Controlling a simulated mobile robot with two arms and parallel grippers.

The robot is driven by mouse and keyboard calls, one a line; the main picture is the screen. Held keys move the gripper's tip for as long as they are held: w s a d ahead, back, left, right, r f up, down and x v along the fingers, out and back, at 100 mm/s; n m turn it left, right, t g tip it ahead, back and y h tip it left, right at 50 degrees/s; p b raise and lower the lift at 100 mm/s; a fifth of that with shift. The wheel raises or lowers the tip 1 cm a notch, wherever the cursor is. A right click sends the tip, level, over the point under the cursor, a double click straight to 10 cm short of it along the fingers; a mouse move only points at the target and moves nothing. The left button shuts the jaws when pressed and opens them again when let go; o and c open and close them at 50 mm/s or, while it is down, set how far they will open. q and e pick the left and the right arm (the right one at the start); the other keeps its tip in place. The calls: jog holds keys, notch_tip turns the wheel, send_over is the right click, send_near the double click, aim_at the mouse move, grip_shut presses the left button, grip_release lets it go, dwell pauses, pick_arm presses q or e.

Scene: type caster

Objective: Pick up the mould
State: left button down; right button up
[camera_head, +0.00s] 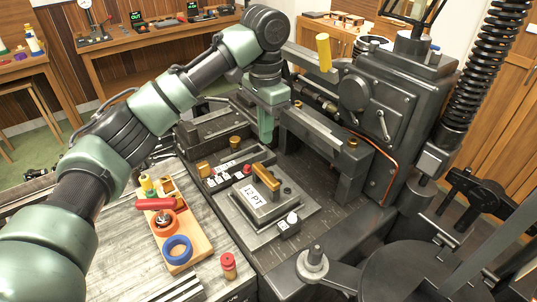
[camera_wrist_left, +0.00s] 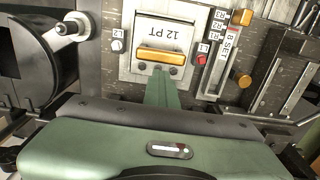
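The mould (camera_head: 262,208) is a dark block with a white "12 PT" label and a brass handle on top. It sits on the machine's bed in the head view. In the left wrist view the mould (camera_wrist_left: 185,15) is at the upper middle, with its brass handle (camera_wrist_left: 161,56) lying crosswise. My left gripper (camera_head: 266,138) points down above the bed, apart from the mould and holding nothing. Its green fingers show together as one narrow wedge in the left wrist view (camera_wrist_left: 162,80), just below the handle. My right gripper is in neither view.
The casting machine (camera_head: 375,110) rises behind and right of the mould. A yellow-capped lever (camera_head: 323,52) stands near my arm. A red-topped bottle (camera_head: 228,265) stands nearby.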

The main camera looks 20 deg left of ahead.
pick_arm(q)
jog(key=shift+s+r, duration=0.1)
jog(key=shift+r, duration=1.5)
jog(key=shift+c, duration=2.2)
grip_release()
jog(key=shift+r, duration=0.1)
